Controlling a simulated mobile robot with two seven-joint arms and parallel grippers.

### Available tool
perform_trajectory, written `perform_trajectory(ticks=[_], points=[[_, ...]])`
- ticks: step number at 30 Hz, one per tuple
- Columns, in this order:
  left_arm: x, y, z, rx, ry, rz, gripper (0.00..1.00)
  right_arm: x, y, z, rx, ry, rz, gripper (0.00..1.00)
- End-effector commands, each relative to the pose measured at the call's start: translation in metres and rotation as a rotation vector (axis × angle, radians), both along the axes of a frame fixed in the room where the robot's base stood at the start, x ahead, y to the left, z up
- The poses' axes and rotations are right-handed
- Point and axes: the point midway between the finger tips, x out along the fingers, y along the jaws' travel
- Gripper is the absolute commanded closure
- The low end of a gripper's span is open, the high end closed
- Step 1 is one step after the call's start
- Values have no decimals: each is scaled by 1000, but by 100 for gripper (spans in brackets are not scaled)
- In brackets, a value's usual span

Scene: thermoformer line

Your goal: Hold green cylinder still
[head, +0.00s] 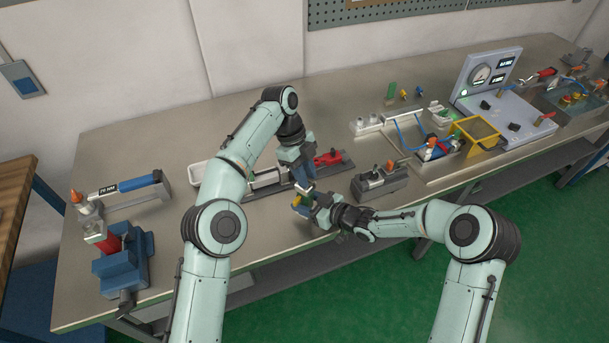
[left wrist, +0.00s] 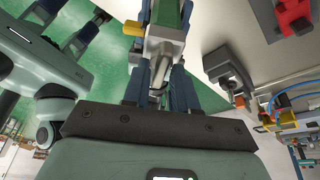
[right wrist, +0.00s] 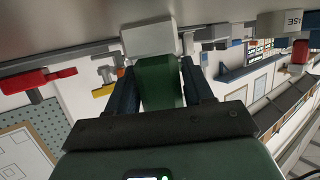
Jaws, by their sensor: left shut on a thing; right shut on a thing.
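The green cylinder (right wrist: 160,82) is upright between the fingers of my right gripper (right wrist: 160,95) in the right wrist view, with a pale grey block-like piece (right wrist: 148,38) at its end. In the left wrist view my left gripper (left wrist: 162,85) is shut on the grey piece (left wrist: 166,48), and the green part (left wrist: 172,14) shows beyond it. In the head view my left gripper (head: 303,182) reaches down from above and my right gripper (head: 316,207) comes in from the right. They meet near the bench's front edge, and their fingers mostly hide the cylinder.
A grey fixture (head: 380,184) stands on the bench close right of the grippers. A red clamp (head: 328,158) lies just behind them. A blue vise (head: 124,262) is at the far left. A gauge panel (head: 487,76) stands at the right. Bare bench top lies at the front left.

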Motion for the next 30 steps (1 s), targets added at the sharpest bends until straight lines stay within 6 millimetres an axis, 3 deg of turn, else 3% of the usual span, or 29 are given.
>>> perform_trajectory(ticks=[1,3,16,30], points=[[0,0,2,-3,-2,0,67,0,-1,-1,-2,4,-1,97],[0,0,1,-2,-1,1,44,0,0,-1,-2,4,-1,97],[0,0,1,0,0,2,43,-1,0,-1,-1,4,0,97],[0,0,29,0,0,3,43,-1,0,-1,-1,4,0,97]])
